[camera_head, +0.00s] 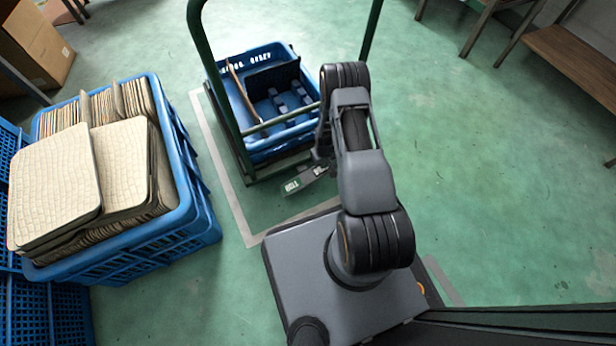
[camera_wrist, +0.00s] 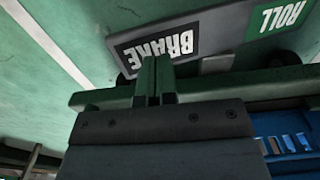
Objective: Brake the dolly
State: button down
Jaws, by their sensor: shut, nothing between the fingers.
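The dolly (camera_head: 222,95) has a dark green tube frame and carries a blue crate (camera_head: 240,57). A grey pedal plate (camera_head: 304,180) sticks out at its near side. In the wrist view the plate has a dark BRAKE label (camera_wrist: 160,47) at the left and a green ROLL label (camera_wrist: 279,17) at the right. My gripper (camera_wrist: 154,62) is shut and empty, with its fingertips in front of the lower edge of the BRAKE label. I cannot tell whether they touch the plate or how it is tilted. In the head view my arm hides the fingertips.
A blue crate (camera_head: 193,232) of tan panels stands at the left, with more blue crates beside it. A cardboard box (camera_head: 38,45) is at the upper left and a wooden bench (camera_head: 575,62) at the upper right. The green floor on the right is clear.

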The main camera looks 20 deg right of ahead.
jog(key=shift+f+b, duration=1.55)
jog(key=shift+f, duration=0.65)
dwell(0.6)
jog(key=shift+r, duration=0.15)
jog(key=shift+r+p, duration=2.55)
jog(key=shift+r, duration=0.9)
